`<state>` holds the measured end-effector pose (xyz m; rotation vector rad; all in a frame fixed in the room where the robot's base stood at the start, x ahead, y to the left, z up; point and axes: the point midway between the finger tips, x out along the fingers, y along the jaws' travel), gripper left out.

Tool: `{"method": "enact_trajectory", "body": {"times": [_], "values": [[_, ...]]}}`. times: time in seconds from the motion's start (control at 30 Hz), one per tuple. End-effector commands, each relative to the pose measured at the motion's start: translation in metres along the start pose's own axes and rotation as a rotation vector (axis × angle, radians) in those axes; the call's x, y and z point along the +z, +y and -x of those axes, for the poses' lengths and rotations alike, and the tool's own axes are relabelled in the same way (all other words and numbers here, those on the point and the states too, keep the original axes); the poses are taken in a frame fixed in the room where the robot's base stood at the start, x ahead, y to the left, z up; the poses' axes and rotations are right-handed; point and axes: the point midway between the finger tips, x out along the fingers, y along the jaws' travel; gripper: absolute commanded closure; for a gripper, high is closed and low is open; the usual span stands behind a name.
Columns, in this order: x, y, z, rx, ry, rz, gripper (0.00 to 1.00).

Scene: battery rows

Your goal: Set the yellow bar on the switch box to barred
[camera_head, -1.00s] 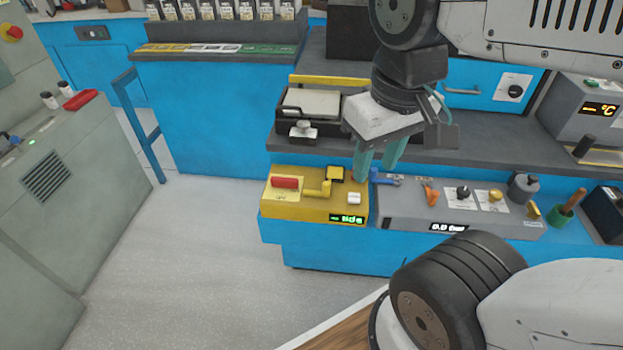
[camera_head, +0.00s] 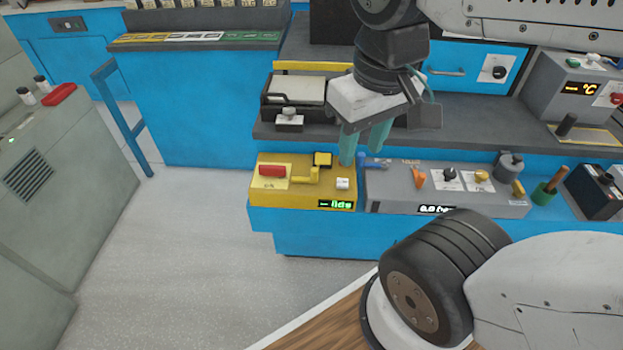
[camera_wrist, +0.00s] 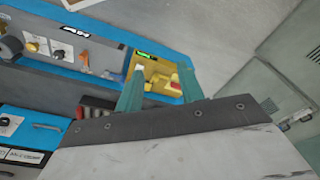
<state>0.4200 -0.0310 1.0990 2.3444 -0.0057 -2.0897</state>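The yellow switch box (camera_head: 270,198) stands on the blue bench front, with a red part and a small green-lit display on it. The yellow bar (camera_head: 308,175) is a small cranked handle between the red part and the white rocker (camera_head: 342,184). Its marked setting is too small to read. My gripper (camera_head: 361,156) is above the box's back right corner, apart from the bar, its two teal fingers spread and empty. In the wrist view the box (camera_wrist: 143,68) shows between and beyond the fingers (camera_wrist: 160,72); the bar is hard to make out there.
A grey panel (camera_head: 400,200) with an orange lever, a blue handle and knobs adjoins the box on the right. A black tray device (camera_head: 275,113) stands on the shelf behind. A blue rail (camera_head: 122,115) and open floor (camera_head: 180,240) lie to the left.

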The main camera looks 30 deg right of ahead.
Motion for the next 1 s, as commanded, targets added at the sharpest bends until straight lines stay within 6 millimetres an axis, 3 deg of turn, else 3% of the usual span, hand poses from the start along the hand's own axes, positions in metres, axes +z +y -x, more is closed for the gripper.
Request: {"method": "enact_trajectory", "body": {"times": [0.27,0.37,0.57,1.0], "values": [[0.0,-0.002,0.0,-0.001,-0.002,0.009,0.6],[-0.003,-0.007,-0.009,-0.003,-0.048,0.036,0.6],[-0.016,-0.018,-0.045,0.039,-0.237,0.146,0.6],[-0.059,-0.009,-0.137,0.376,-0.64,0.618,0.6]]}}
